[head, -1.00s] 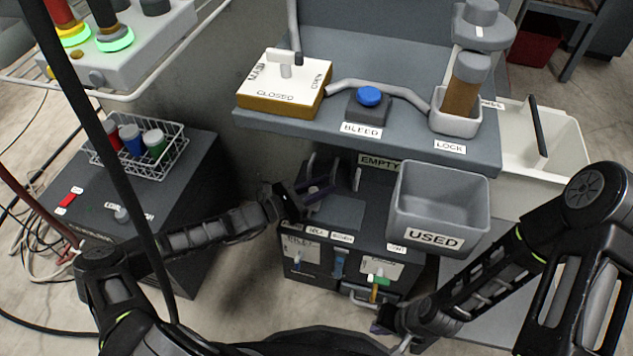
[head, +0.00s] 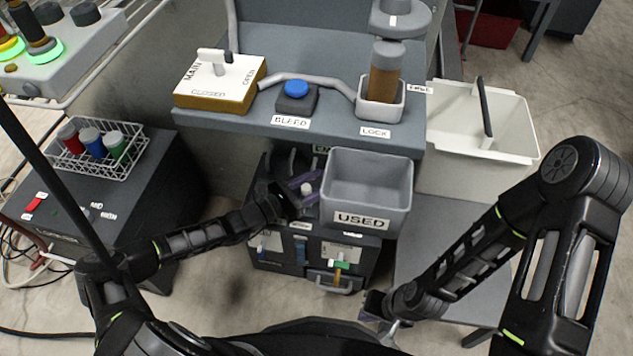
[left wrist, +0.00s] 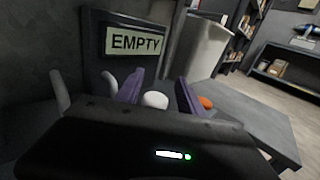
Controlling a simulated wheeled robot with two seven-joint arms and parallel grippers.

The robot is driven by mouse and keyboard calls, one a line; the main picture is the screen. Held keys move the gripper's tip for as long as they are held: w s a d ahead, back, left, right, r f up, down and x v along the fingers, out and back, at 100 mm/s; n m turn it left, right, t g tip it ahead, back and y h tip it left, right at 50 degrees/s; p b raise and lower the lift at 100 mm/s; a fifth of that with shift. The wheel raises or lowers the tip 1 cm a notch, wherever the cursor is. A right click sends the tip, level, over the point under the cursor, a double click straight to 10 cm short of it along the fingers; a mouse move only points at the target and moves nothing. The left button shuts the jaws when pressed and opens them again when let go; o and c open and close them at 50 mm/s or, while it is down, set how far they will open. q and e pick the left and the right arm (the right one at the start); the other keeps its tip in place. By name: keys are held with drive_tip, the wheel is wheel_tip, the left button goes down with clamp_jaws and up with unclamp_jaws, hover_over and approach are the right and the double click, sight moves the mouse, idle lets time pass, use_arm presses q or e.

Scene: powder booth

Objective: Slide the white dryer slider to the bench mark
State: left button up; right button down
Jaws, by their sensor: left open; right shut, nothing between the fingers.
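The dark dryer cabinet (head: 318,283) stands under the shelf, with small labelled controls on its front. A small white slider (head: 264,246) shows on its left front panel; its mark is too small to read. My left gripper (head: 303,192) is above the cabinet, left of the grey USED bin, its purple fingers open. A white rounded knob (left wrist: 155,99) shows between these fingers in the left wrist view; I cannot tell whether it touches them. An orange piece (left wrist: 206,102) lies just right of the fingers. My right gripper (head: 377,305) is low, right of the cabinet, shut and empty.
The grey USED bin (head: 367,189) sits close right of my left gripper. The shelf (head: 330,123) with the MAIN switch, blue BLEED button and LOCK holder overhangs behind. An EMPTY sign (left wrist: 135,41) is behind the fingers. A grey bench top (head: 440,240) lies clear at right.

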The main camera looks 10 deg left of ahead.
sight(303, 191)
use_arm(q)
drive_tip(key=shift+a, duration=0.15)
drive_tip(key=shift+s+a, duration=0.3)
drive_tip(key=shift+a, duration=0.1)
drive_tip(key=p+v, duration=0.1)
drive_tip(key=v, duration=0.5)
drive_tip(key=shift+s+a+p, duration=0.15)
drive_tip(key=shift+s+p, duration=0.15)
drive_tip(key=shift+p, duration=0.05)
